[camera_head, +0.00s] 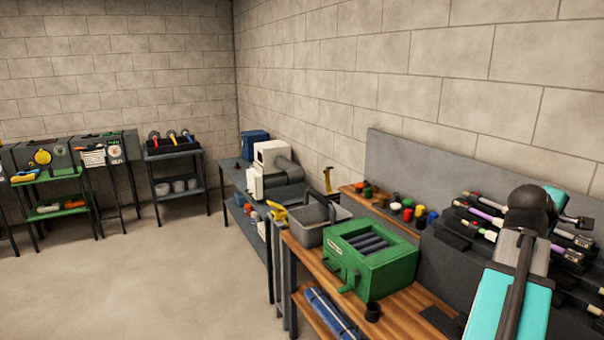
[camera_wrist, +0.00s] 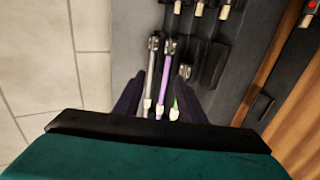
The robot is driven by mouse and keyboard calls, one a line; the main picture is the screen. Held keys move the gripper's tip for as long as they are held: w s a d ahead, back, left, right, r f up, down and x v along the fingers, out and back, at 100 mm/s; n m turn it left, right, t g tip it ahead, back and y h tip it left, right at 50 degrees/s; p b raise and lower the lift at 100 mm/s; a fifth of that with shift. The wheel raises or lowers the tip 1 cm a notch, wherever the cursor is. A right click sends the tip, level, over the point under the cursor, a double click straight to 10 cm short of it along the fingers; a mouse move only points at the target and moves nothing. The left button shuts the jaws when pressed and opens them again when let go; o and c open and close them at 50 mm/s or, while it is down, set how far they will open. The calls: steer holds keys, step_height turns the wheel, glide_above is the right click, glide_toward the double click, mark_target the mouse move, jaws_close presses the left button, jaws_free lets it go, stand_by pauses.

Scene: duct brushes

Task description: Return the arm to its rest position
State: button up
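My arm, with teal and black links, reaches over the brush rack at the right of the head view. My gripper (camera_wrist: 158,100) shows in the wrist view with its two dark fingers spread apart. A white-handled brush (camera_wrist: 150,75), a purple-handled brush (camera_wrist: 165,75) and a green-tipped one (camera_wrist: 176,108) appear between the fingers, seemingly lying in the rack beyond them. I see nothing clamped. In the head view the dark rack (camera_head: 455,255) holds several brushes, including a purple one (camera_head: 487,213); my arm hides part of it.
A green box (camera_head: 370,258) with dark rollers stands on the wooden bench (camera_head: 395,310), beside a grey bin (camera_head: 318,222). Several coloured caps (camera_head: 408,208) sit on a shelf behind. A block wall rises behind the bench. Open floor (camera_head: 150,275) lies to the left.

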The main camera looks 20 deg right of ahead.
steer(key=w+a+f+t+y, duration=0.2)
steer(key=w+a+f+y, duration=0.1)
steer(key=w+a+f, duration=0.8)
steer(key=w+a+f+t+y, duration=0.1)
steer(key=w+a+f+y, duration=0.2)
steer(key=w+a+f, duration=0.85)
steer(key=w+a+f+g+y, duration=0.15)
steer(key=w+a+f, duration=0.25)
steer(key=a+f, duration=0.85)
steer(key=w+a+f+y, duration=0.35)
steer(key=a+f, duration=0.65)
steer(key=a, duration=0.6)
steer(key=s+a+f+g+y, duration=0.1)
steer(key=s+a+f, duration=0.2)
steer(key=a+f, duration=0.35)
steer(key=s+a+f+g, duration=0.1)
steer(key=s+a+f, duration=0.2)
steer(key=a, duration=0.7)
steer(key=s+f+g+b, duration=0.6)
steer(key=s+f+b, duration=0.4)
steer(key=s+f, duration=1.5)
step_height(320, 180, down, 3)
steer(key=shift+s+m, duration=0.15)
steer(key=shift+m, duration=0.15)
